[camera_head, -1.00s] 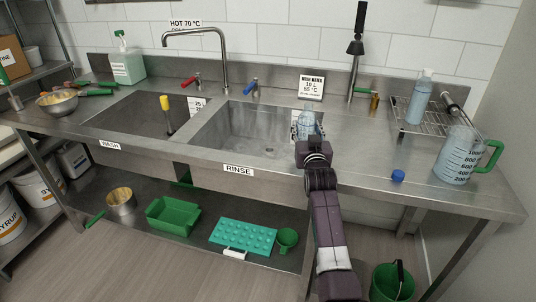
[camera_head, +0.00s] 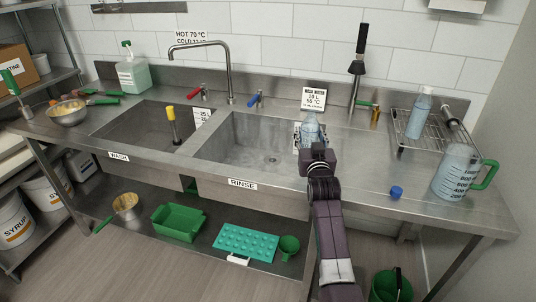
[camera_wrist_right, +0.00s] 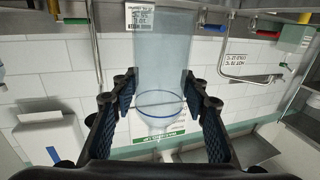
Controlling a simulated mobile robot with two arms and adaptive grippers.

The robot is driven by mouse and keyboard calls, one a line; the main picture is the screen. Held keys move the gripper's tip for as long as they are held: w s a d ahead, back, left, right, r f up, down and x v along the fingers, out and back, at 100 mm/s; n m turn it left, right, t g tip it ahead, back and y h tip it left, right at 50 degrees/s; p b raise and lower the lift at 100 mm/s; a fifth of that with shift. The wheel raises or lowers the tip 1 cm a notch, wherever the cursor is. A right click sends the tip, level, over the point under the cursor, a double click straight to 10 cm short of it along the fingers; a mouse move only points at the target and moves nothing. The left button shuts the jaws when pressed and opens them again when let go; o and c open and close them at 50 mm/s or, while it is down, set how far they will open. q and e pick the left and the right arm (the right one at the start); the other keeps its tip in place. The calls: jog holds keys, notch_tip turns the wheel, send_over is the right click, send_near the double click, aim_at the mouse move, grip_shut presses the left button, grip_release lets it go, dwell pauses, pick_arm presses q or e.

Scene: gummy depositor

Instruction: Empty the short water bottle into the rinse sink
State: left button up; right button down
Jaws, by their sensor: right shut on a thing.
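The short water bottle (camera_head: 311,130) is clear with a bluish tint and stands roughly upright in the head view, at the right side of the rinse sink (camera_head: 240,150). My right gripper (camera_head: 312,146) is shut around it. In the right wrist view the bottle (camera_wrist_right: 160,65) sits between the two dark fingers of the gripper (camera_wrist_right: 160,108). That view appears upside down, with the tap handles at the top. The bottle's mouth and its water level are hard to make out. My left gripper is not in view.
A blue cap (camera_head: 397,192) lies on the counter to the right. A taller bottle (camera_head: 419,116) stands on a wire rack (camera_head: 400,135), near a measuring jug (camera_head: 455,172) with a green handle. A tap (camera_head: 229,75) rises behind the sinks. The wash sink (camera_head: 130,125) is left.

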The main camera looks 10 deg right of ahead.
aim_at(311, 137)
jog(key=p+v, duration=0.2)
jog(key=v, duration=0.2)
jog(key=shift+s+r+p, duration=0.2)
jog(key=shift+r+p, duration=0.1)
jog(key=shift+p, duration=0.1)
jog(key=shift+p+v, duration=0.4)
jog(key=shift+v, duration=0.55)
jog(key=shift+f, duration=0.15)
jog(key=shift+d, duration=0.1)
